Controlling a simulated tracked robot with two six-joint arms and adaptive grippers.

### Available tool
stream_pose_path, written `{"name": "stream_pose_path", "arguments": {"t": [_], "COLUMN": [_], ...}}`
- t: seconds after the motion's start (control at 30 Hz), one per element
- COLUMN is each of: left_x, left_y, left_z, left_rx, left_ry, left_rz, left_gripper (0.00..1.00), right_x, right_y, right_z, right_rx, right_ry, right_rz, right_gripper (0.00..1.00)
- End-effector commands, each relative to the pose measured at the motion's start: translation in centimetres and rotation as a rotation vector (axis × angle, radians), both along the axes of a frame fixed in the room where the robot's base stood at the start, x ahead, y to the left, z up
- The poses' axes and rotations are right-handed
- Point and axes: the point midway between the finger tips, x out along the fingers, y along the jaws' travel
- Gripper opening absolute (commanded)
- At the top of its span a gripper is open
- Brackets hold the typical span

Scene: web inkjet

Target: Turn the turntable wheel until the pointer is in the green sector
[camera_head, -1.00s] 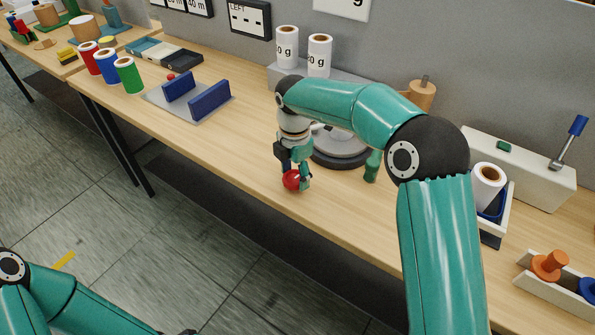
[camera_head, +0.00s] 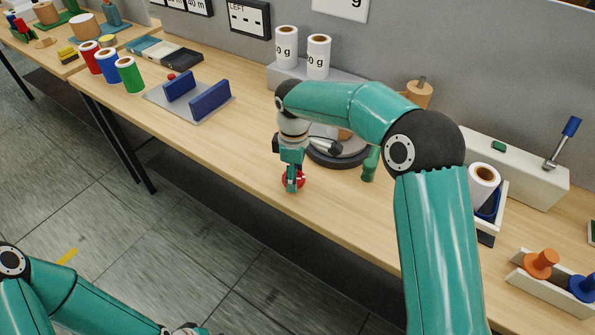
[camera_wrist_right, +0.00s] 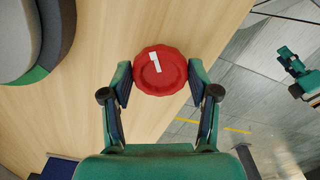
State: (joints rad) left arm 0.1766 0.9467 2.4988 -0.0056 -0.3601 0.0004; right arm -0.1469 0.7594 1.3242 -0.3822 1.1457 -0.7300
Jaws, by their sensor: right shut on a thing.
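The red wheel (camera_head: 299,181) is at the front edge of the table. In the right wrist view the wheel (camera_wrist_right: 174,78) is scalloped, with a white mark on top. My right gripper (camera_head: 292,182) points down and is shut on the wheel, one finger on each side (camera_wrist_right: 160,92). The round grey turntable (camera_head: 338,161) stands behind it, partly hidden by my right arm. In the right wrist view a green sector (camera_wrist_right: 28,76) shows on the turntable's edge. I cannot make out the pointer. My left arm is at the bottom left; its gripper's jaws cannot be made out.
Blue blocks on a grey plate (camera_head: 160,99) and red, blue and green cylinders (camera_head: 128,75) stand to the left. White-labelled cylinders (camera_head: 287,46) stand behind. A white box with a lever (camera_head: 520,178) is at the right. The table left of the wheel is clear.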

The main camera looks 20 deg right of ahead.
Motion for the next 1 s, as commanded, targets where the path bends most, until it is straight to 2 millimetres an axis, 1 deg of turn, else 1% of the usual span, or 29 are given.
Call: {"name": "stream_pose_path", "arguments": {"t": [0.03, 1.0], "left_x": [0.00, 0.00], "left_y": [0.00, 0.00], "left_z": [0.09, -0.21], "left_rx": [0.000, 0.000], "left_ry": [0.000, 0.000], "left_rz": [0.000, 0.000], "left_gripper": [0.40, 0.40], "right_x": [0.32, 0.39], "right_y": [0.26, 0.24], "right_z": [0.28, 0.35], "right_rx": [0.006, 0.009], "right_ry": [-0.014, -0.016], "right_rz": [-0.044, -0.967], "right_gripper": [0.25, 0.25]}}
